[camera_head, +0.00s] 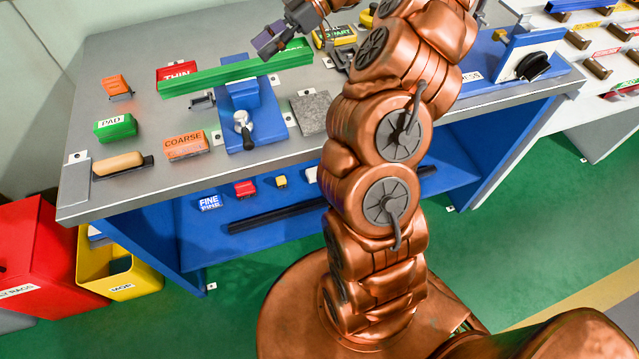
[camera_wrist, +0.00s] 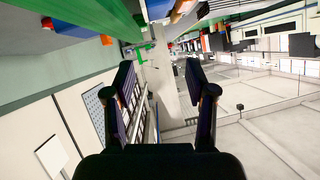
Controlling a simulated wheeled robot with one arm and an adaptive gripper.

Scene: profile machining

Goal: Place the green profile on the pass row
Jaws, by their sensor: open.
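The long green profile (camera_head: 235,73) lies slantwise across the back of the workbench, over the blue fixture (camera_head: 243,95). My gripper (camera_head: 277,42) is at the top of the head view, near the right half of the profile. Its fingers are spread apart with nothing between them in the wrist view (camera_wrist: 159,68). A green bar, probably the profile, crosses the upper left of the wrist view (camera_wrist: 90,15). A rack with colour-labelled rows (camera_head: 574,22) stands at the far right. Its green labels (camera_head: 627,84) are too small to read, so I cannot tell the pass row.
The grey workbench (camera_head: 85,97) holds a COARSE block (camera_head: 186,146), a green PAD block (camera_head: 115,128), a brush (camera_head: 119,164) and a grey plate (camera_head: 311,112). A blue-faced press (camera_head: 527,52) stands at its right end. Red (camera_head: 40,250) and yellow (camera_head: 120,275) bins stand on the left.

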